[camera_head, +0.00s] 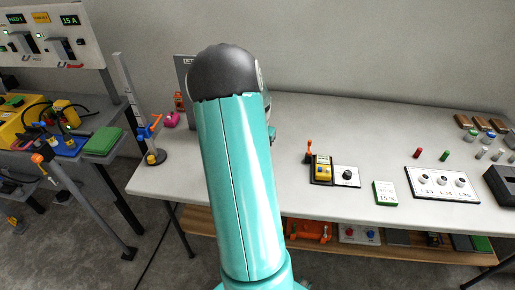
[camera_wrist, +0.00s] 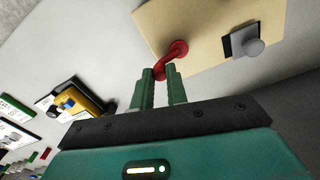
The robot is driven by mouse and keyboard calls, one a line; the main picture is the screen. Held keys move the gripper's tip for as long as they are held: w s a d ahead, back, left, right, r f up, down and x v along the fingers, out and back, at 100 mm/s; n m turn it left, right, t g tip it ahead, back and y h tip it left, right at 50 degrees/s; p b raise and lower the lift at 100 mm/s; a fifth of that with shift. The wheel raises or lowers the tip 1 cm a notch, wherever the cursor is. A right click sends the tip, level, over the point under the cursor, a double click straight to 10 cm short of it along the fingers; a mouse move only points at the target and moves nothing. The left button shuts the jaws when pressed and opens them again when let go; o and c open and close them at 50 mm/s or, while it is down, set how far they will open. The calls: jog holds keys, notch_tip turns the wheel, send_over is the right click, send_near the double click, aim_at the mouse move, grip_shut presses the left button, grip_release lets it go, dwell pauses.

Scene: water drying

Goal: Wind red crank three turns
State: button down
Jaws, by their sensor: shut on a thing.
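The red crank (camera_wrist: 177,50) shows in the wrist view, on the face of a beige panel (camera_wrist: 207,18). My gripper (camera_wrist: 162,74) has its two green fingers around the lower end of the crank and is shut on it. The fingers hide part of the crank's handle. In the head view my own teal arm covers the crank and the gripper, so neither shows there.
A grey knob (camera_wrist: 247,44) on a dark plate sits on the panel right of the crank. In the head view, a yellow device (camera_head: 322,170), a green box (camera_head: 385,193) and a white panel with several knobs (camera_head: 440,183) stand on the white table (camera_head: 290,195).

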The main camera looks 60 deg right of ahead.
jog(key=m, duration=0.2)
jog(key=a+m, duration=0.1)
jog(key=m, duration=0.2)
jog(key=shift+s+a+m, duration=0.2)
jog(key=shift+a+m, duration=0.1)
jog(key=m, duration=0.2)
jog(key=a+m, duration=0.1)
jog(key=m, duration=0.3)
jog(key=shift+w+a, duration=0.15)
jog(key=shift+a, duration=0.2)
jog(key=m, duration=0.3)
jog(key=a+m, duration=0.1)
jog(key=shift+w+m, duration=0.4)
jog(key=shift+w+a+m, duration=0.15)
jog(key=shift+w+m, duration=0.1)
jog(key=shift+m, duration=0.75)
jog(key=shift+w+a+m, duration=0.1)
jog(key=shift+w+m, duration=0.15)
jog(key=shift+m, duration=0.75)
jog(key=c, duration=1.4)
grip_release()
